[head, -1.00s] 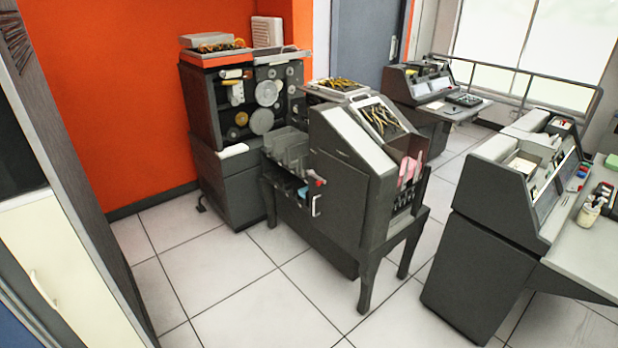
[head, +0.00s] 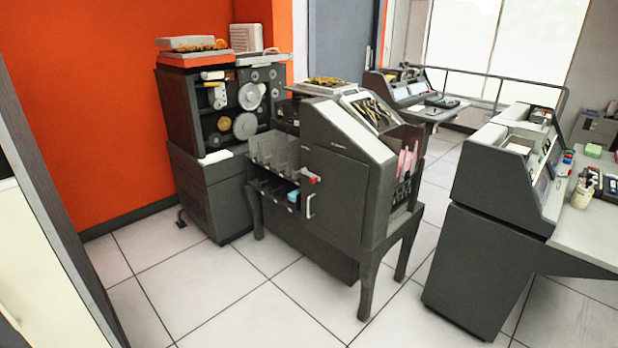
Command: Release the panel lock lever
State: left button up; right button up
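A dark grey card machine (head: 338,175) on legs stands in the middle of the head view, with a sloped light-grey top. A small red-ended part, which looks like a lever (head: 311,176), sticks out at the left edge of its front panel. A pale vertical handle (head: 310,205) sits just below it on the same panel. I cannot tell the lever's exact position at this distance. Neither of my grippers shows in the head view.
A taller machine with reels (head: 240,105) stands behind on the left. A grey console desk (head: 490,225) stands on the right. A wooden-edged cabinet (head: 45,210) is close on the left. Tiled floor (head: 235,295) lies clear in front of the card machine.

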aim_at(304, 171)
jog(key=i+l+z, duration=0.1)
jog(key=i, duration=0.8)
jog(key=i+l+z, duration=0.15)
jog(key=i, duration=0.75)
